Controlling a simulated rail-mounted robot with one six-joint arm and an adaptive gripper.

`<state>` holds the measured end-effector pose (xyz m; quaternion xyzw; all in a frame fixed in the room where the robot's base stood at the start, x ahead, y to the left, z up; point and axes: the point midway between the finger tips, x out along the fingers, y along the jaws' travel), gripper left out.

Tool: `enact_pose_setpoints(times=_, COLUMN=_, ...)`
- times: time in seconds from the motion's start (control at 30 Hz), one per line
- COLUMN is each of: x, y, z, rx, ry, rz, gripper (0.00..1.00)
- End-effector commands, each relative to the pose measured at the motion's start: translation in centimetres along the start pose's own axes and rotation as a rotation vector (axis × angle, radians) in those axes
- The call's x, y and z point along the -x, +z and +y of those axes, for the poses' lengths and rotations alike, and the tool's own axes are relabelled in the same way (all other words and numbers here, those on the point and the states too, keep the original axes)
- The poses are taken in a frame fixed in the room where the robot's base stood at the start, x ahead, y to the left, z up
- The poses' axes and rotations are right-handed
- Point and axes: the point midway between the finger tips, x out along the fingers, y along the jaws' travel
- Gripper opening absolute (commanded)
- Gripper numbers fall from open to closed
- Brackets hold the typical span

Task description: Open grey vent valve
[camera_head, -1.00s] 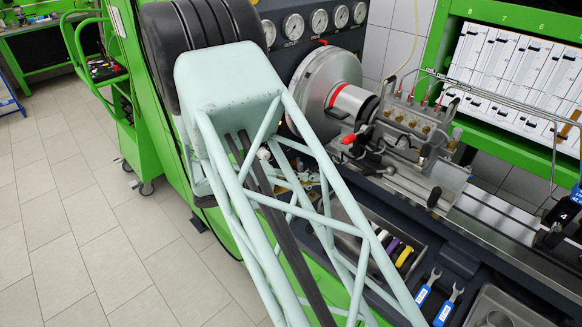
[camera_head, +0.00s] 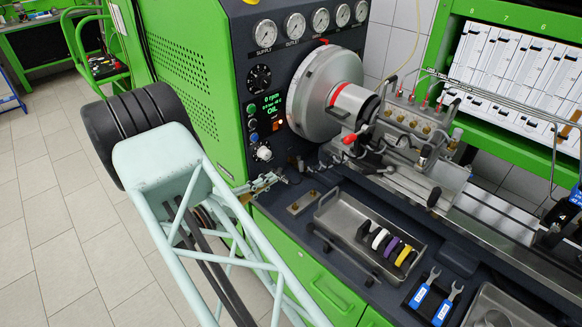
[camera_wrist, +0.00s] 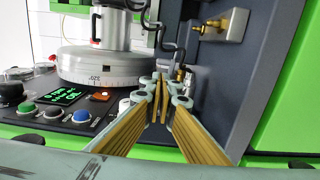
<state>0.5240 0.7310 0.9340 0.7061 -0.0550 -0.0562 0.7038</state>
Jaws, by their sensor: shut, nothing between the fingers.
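My gripper (camera_head: 272,180) is shut and empty, beside the lower edge of the control panel in the head view. In the wrist view its fingertips (camera_wrist: 160,82) are together. Small fittings (camera_wrist: 182,74) show just beyond the fingertips in the wrist view, partly hidden by them. I cannot tell for certain which of these is the grey vent valve, or whether the fingers touch anything.
The control panel (camera_head: 264,110) has gauges above and buttons below. A metal plate with brass fittings (camera_head: 303,201) lies right of my gripper. A steel tray (camera_head: 338,212) holds coloured rings. The big round drum (camera_head: 312,95) stands behind.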

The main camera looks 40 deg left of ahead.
Motion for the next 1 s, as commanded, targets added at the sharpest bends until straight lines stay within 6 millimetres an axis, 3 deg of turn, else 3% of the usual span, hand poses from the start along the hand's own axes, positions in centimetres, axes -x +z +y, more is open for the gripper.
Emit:
enact_pose_setpoints(times=0.47, x=-1.6, y=0.1, z=0.0, rx=0.000, ry=-0.001, rz=-0.002, gripper=0.00)
enact_pose_setpoints(times=1.0, x=-7.8, y=0.1, z=0.0, rx=0.000, ry=-0.001, rz=-0.002, gripper=0.00)
